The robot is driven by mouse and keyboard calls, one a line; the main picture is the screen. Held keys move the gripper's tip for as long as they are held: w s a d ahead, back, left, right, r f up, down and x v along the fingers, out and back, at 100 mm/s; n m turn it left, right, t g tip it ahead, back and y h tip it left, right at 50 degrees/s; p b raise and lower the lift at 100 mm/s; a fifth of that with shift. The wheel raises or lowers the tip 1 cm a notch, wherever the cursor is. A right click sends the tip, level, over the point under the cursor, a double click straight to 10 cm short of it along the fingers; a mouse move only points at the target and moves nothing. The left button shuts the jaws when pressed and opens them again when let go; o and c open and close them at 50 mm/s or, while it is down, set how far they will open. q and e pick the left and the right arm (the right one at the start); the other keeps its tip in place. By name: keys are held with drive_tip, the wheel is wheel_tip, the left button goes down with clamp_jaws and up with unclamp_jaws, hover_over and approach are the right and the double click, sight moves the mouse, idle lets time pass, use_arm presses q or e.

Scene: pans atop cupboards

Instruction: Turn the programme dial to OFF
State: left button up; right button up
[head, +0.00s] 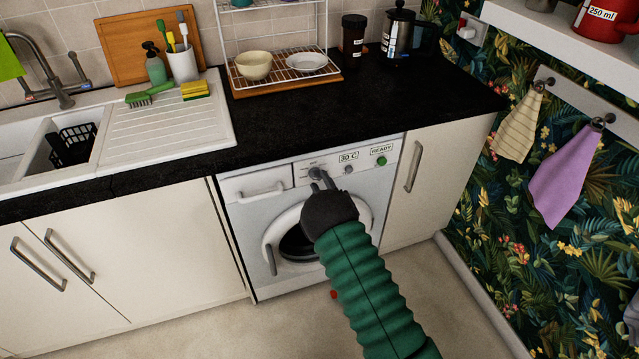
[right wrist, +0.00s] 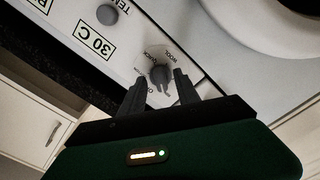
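The washing machine (head: 240,218) stands under the worktop. Its programme dial is a grey knob (right wrist: 160,75) on a pale round plate, seen in the right wrist view. Lettering around it reads upside down, with WOOL and QUICK partly legible; I cannot tell its exact setting. My right gripper (head: 319,175) reaches the control panel. Its fingers (right wrist: 161,80) are open, one on each side of the knob, with gaps visible in the right wrist view. In the head view the gripper mostly hides the dial. My left gripper is out of view.
A second knob (right wrist: 107,14) sits beside a 30 C display (right wrist: 95,42). The panel also has a READY display (head: 381,150) and a green button (head: 381,161). The detergent drawer (head: 260,190) is left of the dial. The black worktop (head: 430,100) overhangs the panel.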

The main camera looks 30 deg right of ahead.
drive_tip(key=shift+w+a, duration=0.1)
drive_tip(key=shift+w, duration=0.45)
clamp_jaws()
drive_tip(key=m, duration=0.4)
drive_tip(key=shift+s+f+m+b, duration=0.1)
drive_tip(key=shift+f+m+b, duration=0.05)
drive_tip(key=shift+m+b, duration=0.2)
drive_tip(key=m, duration=0.6)
drive_tip(key=shift+b, duration=0.3)
idle(0.4)
unclamp_jaws()
